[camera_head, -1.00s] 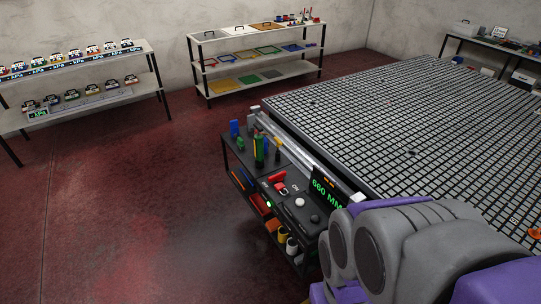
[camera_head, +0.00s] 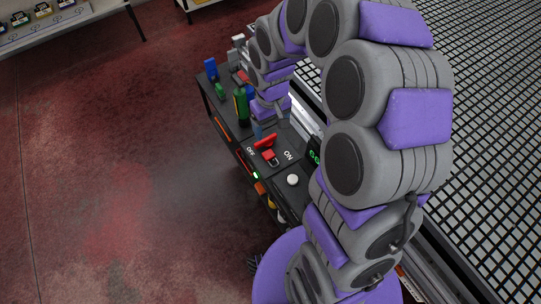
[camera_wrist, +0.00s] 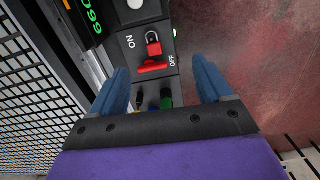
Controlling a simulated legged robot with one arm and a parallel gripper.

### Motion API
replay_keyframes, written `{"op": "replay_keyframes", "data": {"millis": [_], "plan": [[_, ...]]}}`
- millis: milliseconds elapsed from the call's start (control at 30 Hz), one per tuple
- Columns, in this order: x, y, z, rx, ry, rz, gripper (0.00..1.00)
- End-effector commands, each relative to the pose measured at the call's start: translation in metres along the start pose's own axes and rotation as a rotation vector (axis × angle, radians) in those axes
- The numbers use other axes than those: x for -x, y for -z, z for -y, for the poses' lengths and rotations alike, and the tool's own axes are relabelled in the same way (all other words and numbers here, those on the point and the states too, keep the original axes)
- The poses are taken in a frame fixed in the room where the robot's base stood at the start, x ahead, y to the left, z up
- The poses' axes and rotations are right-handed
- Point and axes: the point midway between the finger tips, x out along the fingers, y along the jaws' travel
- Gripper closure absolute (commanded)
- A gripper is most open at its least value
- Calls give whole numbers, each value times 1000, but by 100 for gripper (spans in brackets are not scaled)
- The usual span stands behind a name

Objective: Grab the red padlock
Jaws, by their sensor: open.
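The red padlock (camera_head: 269,156) sits on the dark control panel of the side cart, just beside a red switch handle (camera_head: 265,142) between the ON and OFF labels. In the wrist view the padlock (camera_wrist: 153,46) shows its red body and metal shackle, with the red handle (camera_wrist: 152,69) between it and me. My gripper (camera_wrist: 161,67) is open and empty, its two blue fingers spread wide on either side of the panel. The padlock lies ahead of the fingertips, between their lines and apart from both. In the head view my arm partly hides the gripper.
A white button (camera_head: 293,180) and a green-lit display (camera_head: 314,157) are near the padlock. A green bottle-like item (camera_head: 241,104) and a blue item (camera_head: 211,69) stand farther back on the cart. The grid table (camera_head: 490,130) borders the right; open red floor (camera_head: 110,170) lies left.

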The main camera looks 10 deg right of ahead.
Motion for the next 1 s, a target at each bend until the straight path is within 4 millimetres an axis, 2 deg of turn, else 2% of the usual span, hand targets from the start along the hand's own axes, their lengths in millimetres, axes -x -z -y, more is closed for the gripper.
{"op": "replay_keyframes", "data": {"millis": [33, 100, 233, 333, 467, 667, 800, 1000], "plan": [[-20, 13, -5, 7, 2, 2, 21], [-40, 31, -15, 14, 3, -12, 21], [-75, 51, -34, 23, 5, -21, 21], [-92, 63, -46, 28, 2, -36, 21], [-107, 70, -51, 30, -2, -40, 21], [-122, 74, -45, 34, -12, -37, 21], [-145, 76, -41, 35, -16, -35, 21], [-185, 75, -47, 33, -9, -35, 21]]}}
